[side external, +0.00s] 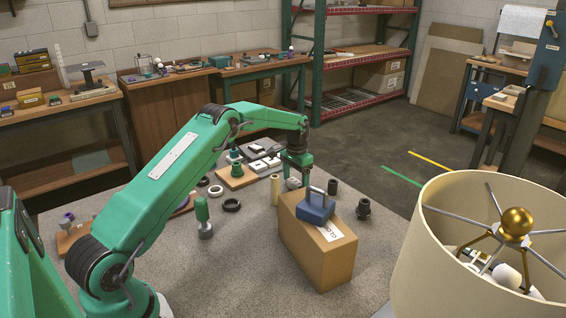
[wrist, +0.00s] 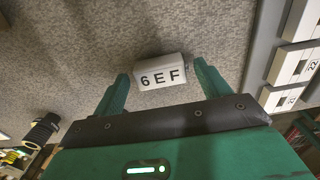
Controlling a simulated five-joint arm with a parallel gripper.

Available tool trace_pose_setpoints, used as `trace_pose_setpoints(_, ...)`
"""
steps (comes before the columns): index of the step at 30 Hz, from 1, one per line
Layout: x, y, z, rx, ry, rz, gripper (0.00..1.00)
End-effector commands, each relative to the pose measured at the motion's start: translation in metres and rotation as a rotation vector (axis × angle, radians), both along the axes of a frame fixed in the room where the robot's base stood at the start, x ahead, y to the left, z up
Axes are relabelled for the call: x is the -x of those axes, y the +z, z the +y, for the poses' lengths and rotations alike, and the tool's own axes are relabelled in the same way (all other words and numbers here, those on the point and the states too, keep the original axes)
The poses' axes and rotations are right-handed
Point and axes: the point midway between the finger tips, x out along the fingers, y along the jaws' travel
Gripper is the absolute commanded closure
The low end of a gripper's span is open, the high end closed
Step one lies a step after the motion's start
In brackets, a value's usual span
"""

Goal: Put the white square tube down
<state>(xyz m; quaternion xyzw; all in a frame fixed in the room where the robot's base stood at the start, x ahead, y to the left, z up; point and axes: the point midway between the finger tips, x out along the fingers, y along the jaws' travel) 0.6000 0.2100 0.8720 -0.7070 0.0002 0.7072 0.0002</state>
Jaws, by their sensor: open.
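The white square tube (wrist: 160,72), marked "6EF", shows in the wrist view over the grey speckled table. My gripper (wrist: 161,76) is open, with one green finger on each side of the tube and a small gap at each side. In the side external view my gripper (side external: 296,163) points down behind the cardboard box. A pale piece, likely the tube (side external: 293,183), shows just under it, partly hidden by the box. It seems to rest on the table, but its contact with the surface is hidden.
A cardboard box (side external: 318,246) with a blue case (side external: 315,207) on top stands in front of my gripper. White labelled blocks (wrist: 297,62) lie to the right in the wrist view. A black fitting (side external: 363,209) and dark cylinder (side external: 332,187) stand nearby. A large lampshade (side external: 440,255) is front right.

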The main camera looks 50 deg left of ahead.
Motion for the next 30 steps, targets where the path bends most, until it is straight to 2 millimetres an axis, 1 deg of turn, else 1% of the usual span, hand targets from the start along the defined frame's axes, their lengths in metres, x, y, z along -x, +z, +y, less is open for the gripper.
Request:
trace_pose_setpoints(5, 0.000, 0.009, 0.000, -0.001, 0.000, -0.002, 0.24)
trace_pose_setpoints(8, -0.001, 0.019, 0.000, -0.001, 0.000, -0.003, 0.24)
trace_pose_setpoints(11, 0.000, 0.031, 0.000, -0.001, 0.000, -0.002, 0.24)
trace_pose_setpoints(21, -0.001, 0.087, 0.000, -0.001, 0.000, -0.004, 0.24)
trace_pose_setpoints(24, -0.001, 0.100, 0.000, -0.001, 0.000, -0.003, 0.24)
trace_pose_setpoints(30, -0.001, 0.118, 0.000, -0.001, 0.000, -0.001, 0.24)
